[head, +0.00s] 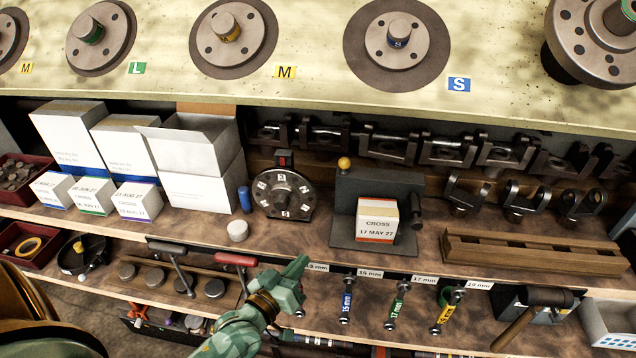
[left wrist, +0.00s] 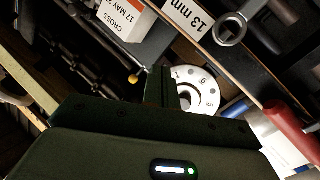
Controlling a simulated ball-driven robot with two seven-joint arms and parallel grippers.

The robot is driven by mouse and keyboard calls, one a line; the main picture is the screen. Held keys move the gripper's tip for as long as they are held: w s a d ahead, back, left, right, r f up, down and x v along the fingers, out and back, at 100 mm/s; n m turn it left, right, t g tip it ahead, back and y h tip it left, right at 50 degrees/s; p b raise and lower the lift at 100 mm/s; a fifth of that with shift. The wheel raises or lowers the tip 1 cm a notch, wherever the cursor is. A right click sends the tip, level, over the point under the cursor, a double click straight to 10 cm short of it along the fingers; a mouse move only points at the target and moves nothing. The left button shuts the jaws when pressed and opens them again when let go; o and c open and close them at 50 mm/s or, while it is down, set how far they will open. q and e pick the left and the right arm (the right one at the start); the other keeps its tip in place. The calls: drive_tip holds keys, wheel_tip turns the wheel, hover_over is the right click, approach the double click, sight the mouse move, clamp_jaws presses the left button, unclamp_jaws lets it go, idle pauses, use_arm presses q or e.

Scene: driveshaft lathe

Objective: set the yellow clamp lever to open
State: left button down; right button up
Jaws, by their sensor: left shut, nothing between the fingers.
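The yellow ball knob of the clamp lever (head: 344,163) sits at the top of a dark clamp fixture (head: 350,200) on the upper bench shelf. The knob also shows in the left wrist view (left wrist: 134,77), at the end of a thin rod. A white box labelled CROSS (head: 378,222) stands at the front of the fixture and partly hides it. My green left gripper (head: 297,268) is shut and empty, lower in the picture than the fixture and apart from the knob. In the left wrist view its fingers (left wrist: 160,85) show close together. My right gripper is in neither view.
A numbered dial (head: 283,193) stands left of the fixture, with a blue cylinder (head: 245,199) beside it. Wrenches (head: 346,300) hang along the front edge below. A red-handled tool (head: 236,259) is left of my gripper. A wooden rack (head: 530,252) lies to the right.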

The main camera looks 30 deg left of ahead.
use_arm(q)
wheel_tip(320, 180, up, 3)
drive_tip(key=w+d+n+t+b, duration=0.2)
drive_tip(key=w+n+t, duration=0.1)
drive_tip(key=n, duration=0.3)
drive_tip(key=n+t+y+b, duration=0.1)
drive_tip(key=n+y, duration=0.3)
drive_tip(key=n, duration=0.5)
approach(341, 165)
drive_tip(key=x, duration=0.6)
drive_tip(key=shift+w+d+f, duration=0.2)
drive_tip(key=shift+w+f, duration=0.05)
drive_tip(key=shift+w, duration=0.2)
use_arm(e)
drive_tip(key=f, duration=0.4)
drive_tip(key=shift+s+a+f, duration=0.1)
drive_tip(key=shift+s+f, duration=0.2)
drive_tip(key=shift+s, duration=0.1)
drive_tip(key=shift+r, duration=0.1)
